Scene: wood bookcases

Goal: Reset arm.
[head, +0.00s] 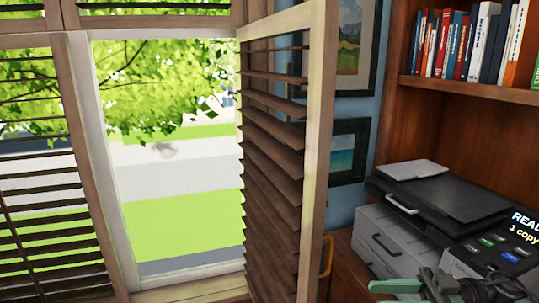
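Part of my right arm, with what looks like its gripper (440,287), shows at the bottom right edge of the head view, in front of the printer. I see nothing held in the visible part. My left arm and gripper are not in view.
An open louvred shutter (270,150) stands out from the window (165,160) in the middle. A grey and black printer (440,205) sits on a wooden bookcase at the right, below a shelf (470,90) of books. Framed pictures (352,150) hang behind the shutter.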

